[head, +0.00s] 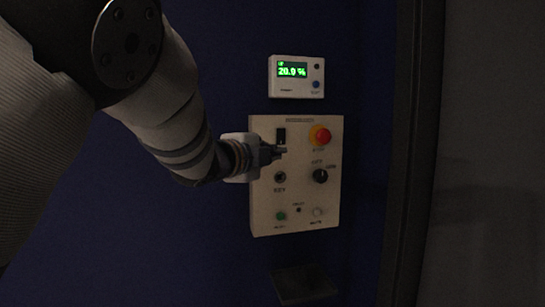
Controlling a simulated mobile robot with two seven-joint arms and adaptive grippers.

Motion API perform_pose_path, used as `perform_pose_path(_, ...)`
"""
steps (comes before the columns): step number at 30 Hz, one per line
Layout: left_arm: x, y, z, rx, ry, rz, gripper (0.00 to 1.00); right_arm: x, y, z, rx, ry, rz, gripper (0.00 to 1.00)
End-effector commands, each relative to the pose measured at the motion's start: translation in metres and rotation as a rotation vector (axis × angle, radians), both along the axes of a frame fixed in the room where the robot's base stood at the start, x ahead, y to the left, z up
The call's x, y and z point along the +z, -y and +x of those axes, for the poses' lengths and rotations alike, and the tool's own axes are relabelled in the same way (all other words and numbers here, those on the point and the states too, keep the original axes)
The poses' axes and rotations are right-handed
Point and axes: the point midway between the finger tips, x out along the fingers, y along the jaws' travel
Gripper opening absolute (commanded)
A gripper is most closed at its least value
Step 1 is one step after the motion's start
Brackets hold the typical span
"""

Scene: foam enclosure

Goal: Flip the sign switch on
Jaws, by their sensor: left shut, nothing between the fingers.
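A beige control panel (297,222) is mounted on the dark blue wall in the head view. A black rocker switch (281,134) sits at its upper left; its label is too small to read, so I cannot tell if it is the sign switch. My left gripper (279,153) is shut and empty. Its fingertips are in front of the panel, just below the rocker switch; I cannot tell whether they touch. The gripper body covers part of the panel's left edge. My right gripper is not in view.
The panel also has a red stop button (322,136) on a yellow base, a black rotary knob (320,176), a key switch (280,177), a green button (281,216) and a white button (317,212). A dark frame (411,150) stands right.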

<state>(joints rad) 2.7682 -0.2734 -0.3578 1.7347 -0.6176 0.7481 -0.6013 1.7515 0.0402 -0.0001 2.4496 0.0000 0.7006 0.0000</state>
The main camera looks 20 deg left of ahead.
Motion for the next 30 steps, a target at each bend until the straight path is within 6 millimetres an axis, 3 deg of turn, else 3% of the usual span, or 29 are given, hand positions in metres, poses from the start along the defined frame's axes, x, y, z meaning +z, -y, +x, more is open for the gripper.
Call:
perform_pose_path(7, -0.008, -0.006, -0.03, 0.0, -0.008, 0.001, 0.0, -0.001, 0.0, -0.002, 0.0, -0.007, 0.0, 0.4)
perform_pose_path(17, -0.008, -0.006, -0.033, -0.001, -0.008, 0.001, 0.0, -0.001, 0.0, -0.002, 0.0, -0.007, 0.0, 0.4)
perform_pose_path(20, -0.023, -0.008, -0.032, 0.009, -0.039, -0.026, 0.0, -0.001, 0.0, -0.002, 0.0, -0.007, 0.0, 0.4)
perform_pose_path(23, -0.089, -0.015, -0.034, 0.055, -0.166, -0.139, 0.0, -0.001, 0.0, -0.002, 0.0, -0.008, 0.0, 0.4)
perform_pose_path(26, -0.186, -0.023, -0.052, 0.149, -0.36, -0.308, 0.0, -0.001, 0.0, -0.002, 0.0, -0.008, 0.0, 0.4)
perform_pose_path(27, -0.225, -0.026, -0.064, 0.195, -0.438, -0.376, 0.0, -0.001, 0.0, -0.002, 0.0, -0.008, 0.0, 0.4)
perform_pose_path(30, -0.315, -0.032, -0.109, 0.334, -0.63, -0.53, 0.0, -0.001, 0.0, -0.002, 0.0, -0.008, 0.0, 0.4)
